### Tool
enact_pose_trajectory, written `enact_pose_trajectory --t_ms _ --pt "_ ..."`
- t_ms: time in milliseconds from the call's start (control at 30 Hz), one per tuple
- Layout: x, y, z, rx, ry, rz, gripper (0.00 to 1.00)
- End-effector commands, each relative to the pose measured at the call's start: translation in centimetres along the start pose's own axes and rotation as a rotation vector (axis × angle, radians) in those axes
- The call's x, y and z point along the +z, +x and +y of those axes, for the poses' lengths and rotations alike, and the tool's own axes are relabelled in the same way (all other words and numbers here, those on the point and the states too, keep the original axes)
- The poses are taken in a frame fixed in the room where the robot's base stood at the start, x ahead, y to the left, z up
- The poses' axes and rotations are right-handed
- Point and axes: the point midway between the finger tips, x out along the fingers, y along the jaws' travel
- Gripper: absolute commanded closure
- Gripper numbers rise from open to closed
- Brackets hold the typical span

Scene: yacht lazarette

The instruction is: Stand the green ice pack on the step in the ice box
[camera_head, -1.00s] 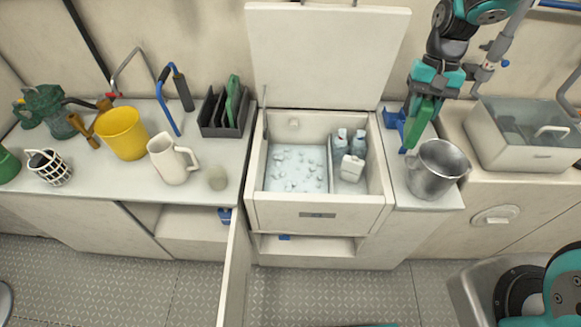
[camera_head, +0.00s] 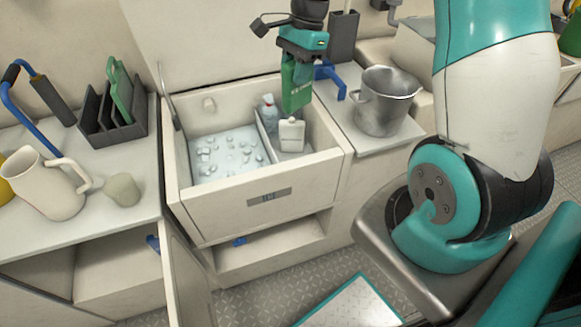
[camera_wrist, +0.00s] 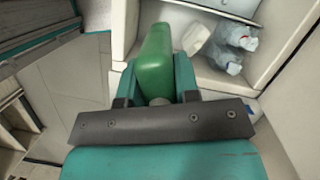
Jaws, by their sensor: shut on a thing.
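The green ice pack (camera_head: 297,88) hangs upright in my gripper (camera_head: 303,58), which is shut on its upper part. In the head view it is over the right side of the open ice box (camera_head: 222,214). Its lower end shows just above and behind a white jug (camera_head: 291,134). The step (camera_head: 297,153) is the raised right part inside the box; the jug and a clear bottle (camera_head: 269,114) stand on it. The second bottle is hidden in the head view. In the wrist view the pack (camera_wrist: 153,60) juts out from between the fingers, with the bottles (camera_wrist: 233,45) to its right.
Loose ice (camera_head: 228,152) fills the lower left part of the box. The raised lid (camera_head: 190,45) stands behind. A steel pot (camera_head: 385,100) and blue bracket (camera_head: 331,80) are on the right counter. A rack (camera_head: 112,125) with another green item, a cream pitcher (camera_head: 45,183) and cup stand left.

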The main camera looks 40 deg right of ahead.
Motion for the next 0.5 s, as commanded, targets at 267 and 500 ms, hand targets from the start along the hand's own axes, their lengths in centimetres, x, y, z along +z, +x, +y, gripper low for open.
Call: enact_pose_trajectory --t_ms 267,500 --pt "-2.7 4.0 1.0 -0.091 0.319 0.002 1.0" --pt "-3.6 6.9 1.2 -0.097 0.369 0.0 1.0"
